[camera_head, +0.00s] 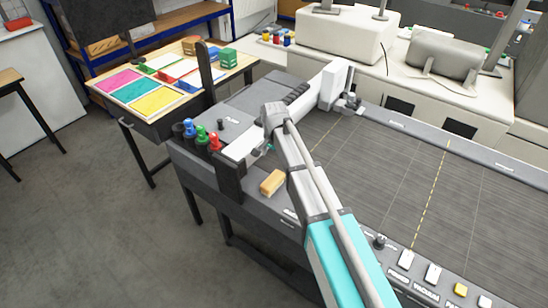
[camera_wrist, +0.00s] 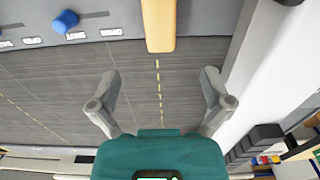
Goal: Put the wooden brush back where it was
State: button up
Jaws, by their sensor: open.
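The wooden brush (camera_head: 272,182) is a light tan block lying on the dark grey front border of the flat machine, left of my arm in the head view. In the wrist view the brush (camera_wrist: 160,22) is at the top centre, cut off by the frame edge. My gripper (camera_wrist: 160,76) is open, with its two fingers apart and nothing between them. The brush lies beyond the fingertips, roughly in line with the gap. In the head view my gripper is small and partly hidden by my arm.
Red, green and blue capped bottles (camera_head: 201,136) stand at the machine's left corner. A row of knobs and buttons (camera_head: 432,273) lines the front border. A table with colour sheets (camera_head: 154,100) stands at left. The dark ribbed bed (camera_head: 400,170) is clear.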

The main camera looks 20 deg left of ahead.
dwell(0.5)
jog(key=s+d+n, duration=0.1)
jog(key=s+d, duration=0.3)
jog(key=d, duration=0.9)
jog(key=s+d+n, duration=0.1)
jog(key=s+d, duration=0.3)
jog(key=d, duration=0.9)
jog(key=s+d+n, duration=0.1)
jog(key=s+d, duration=0.4)
jog(key=d, duration=0.8)
jog(key=shift+n, duration=0.4)
jog(key=shift+f, duration=0.1)
notch_tip(320, 180, down, 6)
jog(key=b, duration=0.6)
jog(key=shift+r, duration=0.2)
